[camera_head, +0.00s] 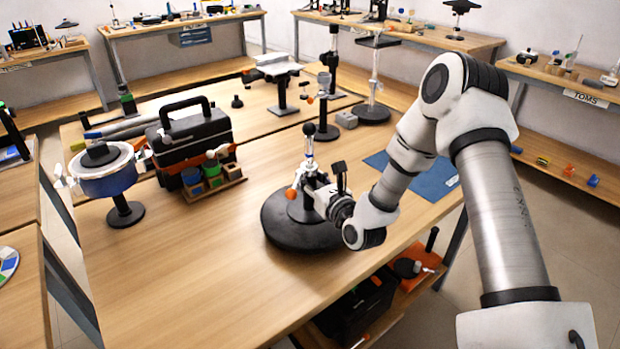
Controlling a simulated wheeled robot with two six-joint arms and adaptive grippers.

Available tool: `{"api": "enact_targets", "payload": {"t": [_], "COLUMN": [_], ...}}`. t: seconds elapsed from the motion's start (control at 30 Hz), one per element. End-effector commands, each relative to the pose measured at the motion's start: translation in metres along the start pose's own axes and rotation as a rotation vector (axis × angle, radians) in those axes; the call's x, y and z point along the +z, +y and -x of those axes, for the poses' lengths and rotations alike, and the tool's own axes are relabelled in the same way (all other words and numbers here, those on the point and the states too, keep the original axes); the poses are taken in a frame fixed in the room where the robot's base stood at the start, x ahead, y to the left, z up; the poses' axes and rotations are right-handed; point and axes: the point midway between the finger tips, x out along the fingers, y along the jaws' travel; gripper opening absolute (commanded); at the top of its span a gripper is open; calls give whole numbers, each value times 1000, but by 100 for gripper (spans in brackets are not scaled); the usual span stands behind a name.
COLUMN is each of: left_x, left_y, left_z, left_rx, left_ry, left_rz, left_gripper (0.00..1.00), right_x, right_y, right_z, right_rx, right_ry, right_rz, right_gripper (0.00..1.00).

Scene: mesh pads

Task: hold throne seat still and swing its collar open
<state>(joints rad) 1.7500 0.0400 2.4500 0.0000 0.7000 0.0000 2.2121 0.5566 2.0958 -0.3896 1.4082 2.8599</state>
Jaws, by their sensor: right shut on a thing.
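What I take for the throne seat (284,237) is a thick round black pad lying flat on the wooden table, with a short black hub standing at its middle. A thin post with a black ball top and an orange knob shows just behind or above the hub. My right gripper (316,196) reaches in from the right, low over the pad, and is shut on the upright part of the seat. Its jaws and wrist hide much of that part, so I cannot make out the collar or tell how it stands. My left gripper is not in view.
A black toolbox (190,136) with small coloured bins and a blue drum-like stand (107,187) are to the left. A blue mat (432,184) lies to the right behind my arm. Stands (371,112) are at the back. The front left of the table (200,265) is clear.

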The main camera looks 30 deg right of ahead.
Motion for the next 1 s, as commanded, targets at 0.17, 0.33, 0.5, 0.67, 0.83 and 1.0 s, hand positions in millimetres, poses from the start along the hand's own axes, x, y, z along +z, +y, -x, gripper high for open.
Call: {"api": "enact_targets", "payload": {"t": [0.17, 0.33, 0.5, 0.67, 0.83, 1.0], "left_x": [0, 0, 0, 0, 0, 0], "left_y": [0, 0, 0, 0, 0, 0], "left_z": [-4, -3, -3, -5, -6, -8], "left_rx": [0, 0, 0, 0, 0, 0], "left_ry": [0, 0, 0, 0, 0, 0], "left_rz": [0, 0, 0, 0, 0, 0], "left_gripper": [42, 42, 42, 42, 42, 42], "right_x": [0, -1, -1, -2, -2, -4], "right_y": [0, 0, 0, 0, 0, 0], "right_z": [-1, 0, 0, 0, 0, 0], "right_rx": [0, 0, 0, 0, 0, 0], "right_ry": [-6, -1, -2, -3, -3, -3], "right_rz": [1, 0, 0, 0, 0, 0], "right_gripper": [0, 0, 0, 0, 0, 0]}}
